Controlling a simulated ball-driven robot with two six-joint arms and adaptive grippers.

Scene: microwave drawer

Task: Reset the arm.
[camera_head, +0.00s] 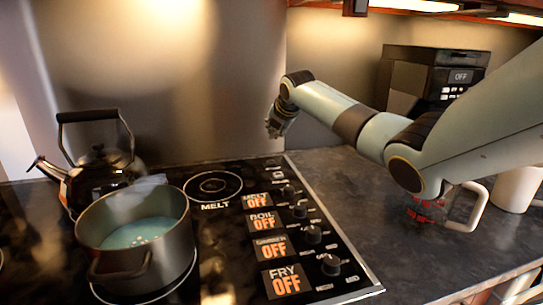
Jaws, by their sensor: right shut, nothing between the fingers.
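My right arm comes in from the right edge and stretches left over the counter. Its right gripper (275,128) hangs at the end of the arm, above the back right corner of the stove (225,215). The gripper is small and dark in the picture; it is shut and empty, touching nothing that I can see. My left gripper is not in view.
A pot (140,250) with pale liquid and a dark kettle (98,175) stand on the stove's left side. A microwave (460,76) is behind.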

